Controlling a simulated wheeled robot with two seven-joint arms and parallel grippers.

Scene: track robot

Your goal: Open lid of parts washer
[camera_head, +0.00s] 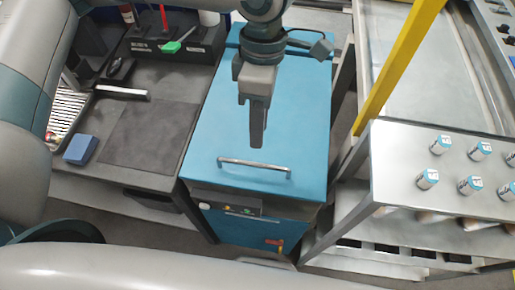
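The parts washer is a blue box with a flat blue lid (208,140), which lies shut in the middle of the head view. A silver bar handle (255,165) runs across the lid near its front edge. The washer's front (240,230) has a small control panel (228,204). My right gripper is not in view.
A dark bench on the left holds a blue block (81,149), a black mat (150,134) and a green-headed brush (172,46). A metal cart (390,185) with several small blue-topped cylinders stands on the right. A yellow post (400,65) rises beside it.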

